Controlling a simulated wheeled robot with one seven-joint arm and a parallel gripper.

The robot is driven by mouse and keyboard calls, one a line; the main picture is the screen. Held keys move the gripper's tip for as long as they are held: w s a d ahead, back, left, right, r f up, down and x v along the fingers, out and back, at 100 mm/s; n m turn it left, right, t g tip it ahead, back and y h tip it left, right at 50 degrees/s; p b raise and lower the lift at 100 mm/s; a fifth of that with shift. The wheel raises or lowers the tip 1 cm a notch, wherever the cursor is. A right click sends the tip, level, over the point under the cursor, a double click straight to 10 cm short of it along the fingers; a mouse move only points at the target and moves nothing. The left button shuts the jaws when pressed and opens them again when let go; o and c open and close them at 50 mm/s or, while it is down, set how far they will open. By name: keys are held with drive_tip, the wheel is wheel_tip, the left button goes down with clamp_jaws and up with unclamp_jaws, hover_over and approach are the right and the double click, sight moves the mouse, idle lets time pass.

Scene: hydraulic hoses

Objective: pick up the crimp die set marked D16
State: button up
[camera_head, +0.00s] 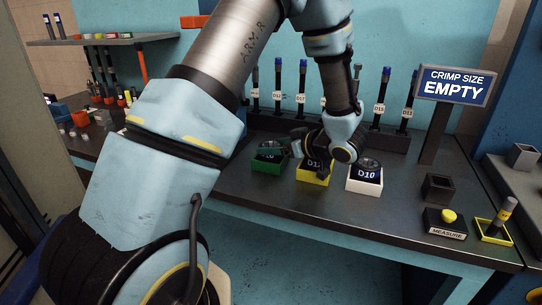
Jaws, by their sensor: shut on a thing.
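Three die sets stand in a row on the dark bench: one in a green holder (267,162), one in a yellow holder (313,176) and one in a white holder (365,180) marked D10. The yellow one's label starts with "D1"; its last character is partly covered by my finger. The green one's label is too dark to read, so I cannot tell which is D16. My gripper (322,168) points down at the yellow-holder die set and is shut on it. The set still appears to be at bench level; the fingers hide part of it.
A rack (300,125) of upright labelled tools stands behind the row. A sign (453,87) reads "CRIMP SIZE EMPTY". To the right are a dark open block (437,187), a MEASURE button box (446,222) and a yellow tray (494,232) holding a tool.

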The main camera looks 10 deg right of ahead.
clamp_jaws()
drive_tip(key=shift+r, duration=0.1)
